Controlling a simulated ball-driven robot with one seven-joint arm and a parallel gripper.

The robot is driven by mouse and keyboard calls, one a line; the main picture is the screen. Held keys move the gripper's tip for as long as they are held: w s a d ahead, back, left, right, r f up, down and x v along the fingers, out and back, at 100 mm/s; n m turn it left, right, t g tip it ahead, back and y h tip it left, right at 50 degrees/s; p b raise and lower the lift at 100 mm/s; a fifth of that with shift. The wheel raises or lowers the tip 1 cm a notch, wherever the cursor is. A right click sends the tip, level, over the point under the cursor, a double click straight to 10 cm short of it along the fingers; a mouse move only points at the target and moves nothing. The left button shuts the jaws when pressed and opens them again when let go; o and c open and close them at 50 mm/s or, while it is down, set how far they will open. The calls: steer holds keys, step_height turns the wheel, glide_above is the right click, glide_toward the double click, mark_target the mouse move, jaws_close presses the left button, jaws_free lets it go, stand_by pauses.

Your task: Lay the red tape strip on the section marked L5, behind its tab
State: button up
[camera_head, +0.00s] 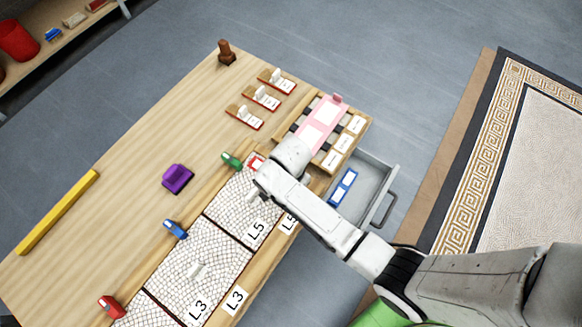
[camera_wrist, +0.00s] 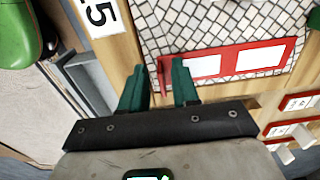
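The red tape strip (camera_wrist: 226,63), red with two white windows, lies over the far end of the mosaic panel marked L5 (camera_head: 234,196). In the head view part of the strip (camera_head: 255,162) shows beside my arm. My gripper (camera_wrist: 159,88) has two green fingers with a gap between them. They are at the strip's left end in the wrist view, one finger overlapping it. I see nothing clearly clamped between them; whether they touch the strip is unclear. A pale tab (camera_head: 254,195) stands on the L5 panel, partly beside my arm. An L5 label (camera_head: 288,221) is on the wooden edge.
The L3 panel (camera_head: 208,256) lies nearer. Green (camera_head: 231,160), blue (camera_head: 175,229) and red (camera_head: 111,306) blocks line the panels. A pink strip (camera_head: 320,122) rests on a rack. An open drawer (camera_head: 376,180) holds a blue strip (camera_head: 342,187). The table's left half is mostly clear.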

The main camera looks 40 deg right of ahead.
step_height(320, 180, up, 12)
steer(key=p, duration=0.2)
steer(key=s+d+r+n, duration=0.2)
steer(key=s+d+n, duration=0.2)
steer(key=s+n, duration=0.3)
steer(key=s+d+r+n+t, duration=0.1)
steer(key=s+d+r+n, duration=0.2)
steer(key=s+n, duration=0.4)
steer(key=shift+s+d, duration=0.4)
steer(key=shift+s, duration=0.85)
steer(key=shift+s, duration=0.1)
